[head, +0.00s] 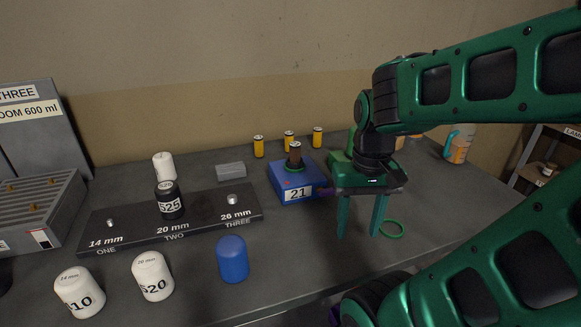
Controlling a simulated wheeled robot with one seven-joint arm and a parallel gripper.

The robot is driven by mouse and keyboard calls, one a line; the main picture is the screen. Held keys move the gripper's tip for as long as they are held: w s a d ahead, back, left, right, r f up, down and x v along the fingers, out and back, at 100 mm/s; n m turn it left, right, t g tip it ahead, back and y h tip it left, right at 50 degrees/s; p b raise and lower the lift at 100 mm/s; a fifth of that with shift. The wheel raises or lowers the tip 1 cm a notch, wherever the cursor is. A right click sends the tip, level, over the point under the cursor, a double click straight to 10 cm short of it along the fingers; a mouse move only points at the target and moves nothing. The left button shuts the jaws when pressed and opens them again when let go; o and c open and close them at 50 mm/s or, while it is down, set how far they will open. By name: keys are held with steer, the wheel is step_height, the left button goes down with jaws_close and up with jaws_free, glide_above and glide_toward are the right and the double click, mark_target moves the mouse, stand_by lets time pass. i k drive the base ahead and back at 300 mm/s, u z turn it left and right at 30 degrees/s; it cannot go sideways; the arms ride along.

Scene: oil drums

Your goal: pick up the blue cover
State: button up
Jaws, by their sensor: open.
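The blue cover (232,260) is a plain blue cylinder with a rounded top. It stands upright on the grey table near the front edge, in front of the dark stand. My gripper (361,228) is to the right of it and higher, with its two green fingers pointing down and spread apart. Nothing shows between the fingers. The gripper and the blue cover are well apart.
White covers marked 10 (80,293) and 20 (152,277) stand left of the blue cover. Behind is a dark stand (135,235) with a black 25 piece (169,201).

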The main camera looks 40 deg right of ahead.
mark_target(231, 252)
steer(key=u, duration=0.75)
steer(key=k, duration=1.4)
steer(key=z, duration=0.65)
steer(key=i, duration=1)
steer(key=u, duration=0.05)
